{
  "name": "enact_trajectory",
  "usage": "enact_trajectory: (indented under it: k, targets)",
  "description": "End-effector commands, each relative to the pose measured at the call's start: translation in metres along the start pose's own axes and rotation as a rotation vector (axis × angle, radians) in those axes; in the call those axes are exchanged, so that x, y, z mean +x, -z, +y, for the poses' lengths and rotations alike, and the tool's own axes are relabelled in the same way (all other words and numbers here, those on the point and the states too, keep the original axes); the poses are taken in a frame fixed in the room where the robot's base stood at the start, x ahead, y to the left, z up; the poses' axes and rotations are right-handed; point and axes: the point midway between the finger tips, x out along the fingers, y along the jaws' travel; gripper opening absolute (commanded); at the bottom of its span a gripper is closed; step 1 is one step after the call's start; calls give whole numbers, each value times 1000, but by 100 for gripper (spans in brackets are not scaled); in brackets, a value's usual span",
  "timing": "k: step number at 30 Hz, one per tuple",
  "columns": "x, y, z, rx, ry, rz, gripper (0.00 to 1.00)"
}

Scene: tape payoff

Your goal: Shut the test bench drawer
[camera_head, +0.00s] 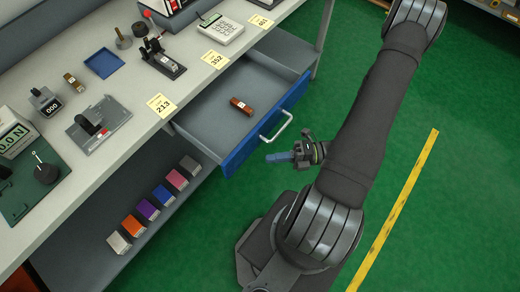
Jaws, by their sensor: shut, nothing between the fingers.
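The test bench drawer (203,125) is pulled out from under the bench top. It has a grey inside, a blue front (238,157) and a pale bar handle (277,127). A small brown block with a white label (240,106) lies in the drawer. My gripper (268,158) is shut and empty, with its blue fingers pointing left. In the picture it sits just below the handle and right of the drawer's near front corner. I see a gap of green floor between the fingers and the handle; whether they are level in height I cannot tell.
The bench top (135,80) carries several devices, a blue tray (104,64) and yellow number tags (161,105). A lower shelf (90,240) holds a row of coloured boxes (149,210). Green floor (440,220) with a yellow line (400,205) lies clear to the right.

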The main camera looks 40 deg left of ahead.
Motion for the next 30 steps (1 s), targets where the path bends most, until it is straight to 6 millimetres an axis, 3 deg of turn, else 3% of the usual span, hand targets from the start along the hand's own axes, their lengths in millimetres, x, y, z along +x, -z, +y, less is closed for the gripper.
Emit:
enact_trajectory:
  k: [3,12,30]
  targets:
    - [19,1,0,2,-1,5,0]
    - [38,-22,0,-1,0,3,0]
    - [44,-28,0,-1,0,1,0]
